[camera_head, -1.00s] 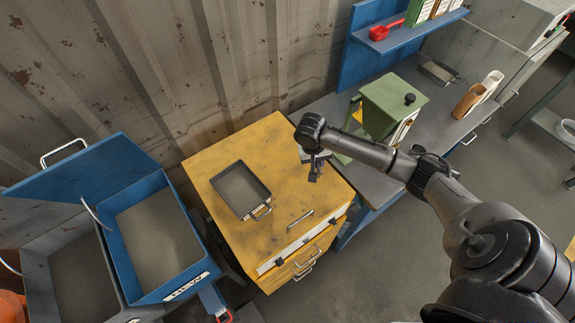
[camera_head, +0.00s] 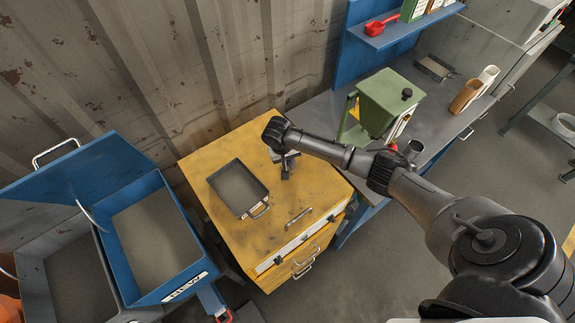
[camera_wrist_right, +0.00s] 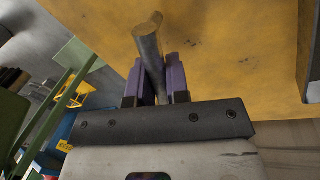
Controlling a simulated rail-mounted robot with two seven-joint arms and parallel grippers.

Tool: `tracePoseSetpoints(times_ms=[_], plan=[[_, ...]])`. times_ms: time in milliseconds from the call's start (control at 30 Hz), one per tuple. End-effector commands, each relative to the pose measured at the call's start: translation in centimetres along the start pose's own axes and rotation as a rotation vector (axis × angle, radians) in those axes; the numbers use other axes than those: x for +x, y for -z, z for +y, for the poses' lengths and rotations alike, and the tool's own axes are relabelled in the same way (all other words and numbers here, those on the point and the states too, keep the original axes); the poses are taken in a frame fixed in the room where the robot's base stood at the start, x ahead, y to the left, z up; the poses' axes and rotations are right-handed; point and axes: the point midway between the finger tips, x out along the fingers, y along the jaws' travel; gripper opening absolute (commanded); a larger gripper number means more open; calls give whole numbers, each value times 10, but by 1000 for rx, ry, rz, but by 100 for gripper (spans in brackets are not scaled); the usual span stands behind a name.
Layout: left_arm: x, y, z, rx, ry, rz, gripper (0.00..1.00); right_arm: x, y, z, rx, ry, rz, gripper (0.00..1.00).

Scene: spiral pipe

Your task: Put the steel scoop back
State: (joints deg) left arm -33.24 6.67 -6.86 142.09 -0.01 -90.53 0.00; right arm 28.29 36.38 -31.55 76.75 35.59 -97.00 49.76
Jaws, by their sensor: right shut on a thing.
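My right gripper (camera_head: 286,172) is over the back right part of the yellow cabinet top (camera_head: 220,150). In the right wrist view its purple fingers (camera_wrist_right: 157,85) are shut on a round grey metal bar (camera_wrist_right: 148,42), which looks like the steel scoop's handle. The scoop's bowl cannot be made out; the gripper and arm hide much of that spot in the head view. The bar's end points toward the yellow surface; whether it touches cannot be told. My left gripper is not in view.
A dark open tray (camera_head: 263,190) sits on the cabinet, left of the gripper. A green hopper (camera_head: 390,105), a grey cylinder (camera_head: 415,148), and brown (camera_head: 465,97) and white (camera_head: 489,76) scoops stand on the right bench. A blue bin (camera_head: 165,225) stands left.

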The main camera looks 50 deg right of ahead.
Motion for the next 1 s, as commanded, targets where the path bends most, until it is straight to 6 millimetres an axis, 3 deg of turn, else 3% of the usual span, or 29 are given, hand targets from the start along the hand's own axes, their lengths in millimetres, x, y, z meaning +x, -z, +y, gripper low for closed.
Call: tracePoseSetpoints(times_ms=[167,433,900,933,1000], plan=[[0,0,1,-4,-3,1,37,6,2,-4,1,-1,0,0],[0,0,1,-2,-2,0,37,37,2,-11,2,-1,1,0],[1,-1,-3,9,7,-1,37,43,2,-12,1,-1,1,0],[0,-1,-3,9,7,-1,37,43,2,-12,1,-1,1,18],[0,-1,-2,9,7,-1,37,43,2,-12,1,-1,1,24]])
